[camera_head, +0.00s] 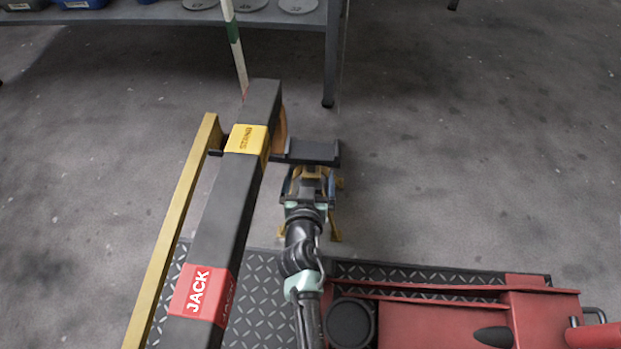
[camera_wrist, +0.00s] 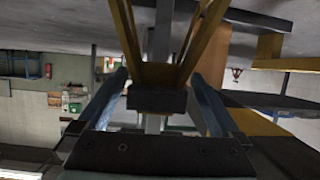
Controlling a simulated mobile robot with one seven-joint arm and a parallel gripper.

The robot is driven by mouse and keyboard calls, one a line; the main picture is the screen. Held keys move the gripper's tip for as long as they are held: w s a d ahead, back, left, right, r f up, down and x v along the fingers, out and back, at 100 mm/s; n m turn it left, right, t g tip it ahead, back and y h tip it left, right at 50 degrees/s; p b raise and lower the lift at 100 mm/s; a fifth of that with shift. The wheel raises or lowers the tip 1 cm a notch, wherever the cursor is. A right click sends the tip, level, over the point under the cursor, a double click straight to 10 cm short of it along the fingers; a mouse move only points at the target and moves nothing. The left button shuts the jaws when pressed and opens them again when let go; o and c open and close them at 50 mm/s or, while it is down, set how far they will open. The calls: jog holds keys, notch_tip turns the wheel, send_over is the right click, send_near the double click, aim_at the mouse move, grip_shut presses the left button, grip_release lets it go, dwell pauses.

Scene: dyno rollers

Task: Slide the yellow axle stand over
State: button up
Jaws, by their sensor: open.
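The yellow axle stand (camera_head: 335,232) stands on the concrete floor to the right of the long dark beam, mostly hidden under my gripper (camera_head: 309,180) in the head view. Its splayed yellow feet show beside my wrist. In the wrist view, the stand's yellow legs (camera_wrist: 204,42) and dark block (camera_wrist: 157,99) show between the two blue fingers of my gripper (camera_wrist: 161,92). The fingers are apart, one on each side of the stand. I cannot tell whether either finger touches it.
The dark beam (camera_head: 227,195) carries a yellow STAND label (camera_head: 246,139) and a red JACK label (camera_head: 199,291). A dark plate (camera_head: 314,151) lies just beyond my gripper. A red jack (camera_head: 430,318) is at lower right. The floor at right is clear.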

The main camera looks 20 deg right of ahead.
jog(key=shift+w+d+f, duration=0.1)
jog(key=shift+w+d, duration=0.1)
jog(key=shift+w, duration=0.2)
jog(key=shift+a, duration=0.15)
grip_shut()
